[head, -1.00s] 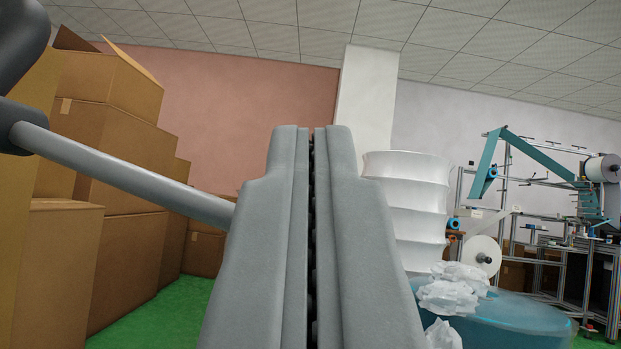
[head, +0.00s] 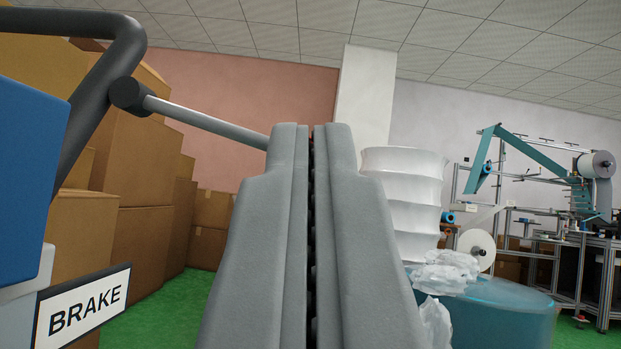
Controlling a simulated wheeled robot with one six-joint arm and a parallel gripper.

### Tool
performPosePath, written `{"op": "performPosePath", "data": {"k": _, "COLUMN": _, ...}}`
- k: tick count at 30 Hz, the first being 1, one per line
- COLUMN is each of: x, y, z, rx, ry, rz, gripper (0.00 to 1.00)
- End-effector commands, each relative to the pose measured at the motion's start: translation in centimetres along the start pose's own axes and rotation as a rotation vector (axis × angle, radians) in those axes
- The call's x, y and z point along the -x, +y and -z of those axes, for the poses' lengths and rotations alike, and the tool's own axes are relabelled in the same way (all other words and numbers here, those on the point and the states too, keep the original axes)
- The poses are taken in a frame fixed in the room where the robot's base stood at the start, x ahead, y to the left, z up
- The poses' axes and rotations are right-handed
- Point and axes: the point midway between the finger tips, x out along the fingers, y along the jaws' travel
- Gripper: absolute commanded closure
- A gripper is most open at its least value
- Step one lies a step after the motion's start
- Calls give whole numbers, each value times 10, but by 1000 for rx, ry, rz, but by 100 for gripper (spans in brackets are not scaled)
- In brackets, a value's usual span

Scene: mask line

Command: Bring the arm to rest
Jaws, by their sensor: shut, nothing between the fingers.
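My gripper (head: 311,140) fills the middle of the head view. Its two grey fingers lie close together, shut and empty, with only a thin dark gap between them. A grey rod with a black knuckle (head: 130,95) comes in from the left and passes out of sight behind the left finger. I cannot tell whether the finger touches it. A thick dark bent bar (head: 95,95) stands to the left of that rod, beside a blue box-shaped part (head: 30,180). A sign reading BRAKE (head: 85,306) is at the lower left.
Stacked cardboard boxes (head: 140,235) stand at the left. A white ribbed stack (head: 402,200), crumpled white material (head: 445,272) and a round teal container (head: 505,312) are right of my gripper. A machine frame with rolls (head: 575,240) stands farther right. Some green floor (head: 180,300) shows clear.

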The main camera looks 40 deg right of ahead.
Motion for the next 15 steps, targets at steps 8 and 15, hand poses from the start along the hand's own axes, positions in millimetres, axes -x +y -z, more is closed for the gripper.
{"op": "performPosePath", "data": {"k": 8, "x": 0, "y": 0, "z": 0, "rx": 0, "ry": 0, "rz": 0, "gripper": 100}}
{"op": "performPosePath", "data": {"k": 15, "x": -6, "y": 3, "z": 9, "rx": -10, "ry": -4, "rz": 6, "gripper": 100}}
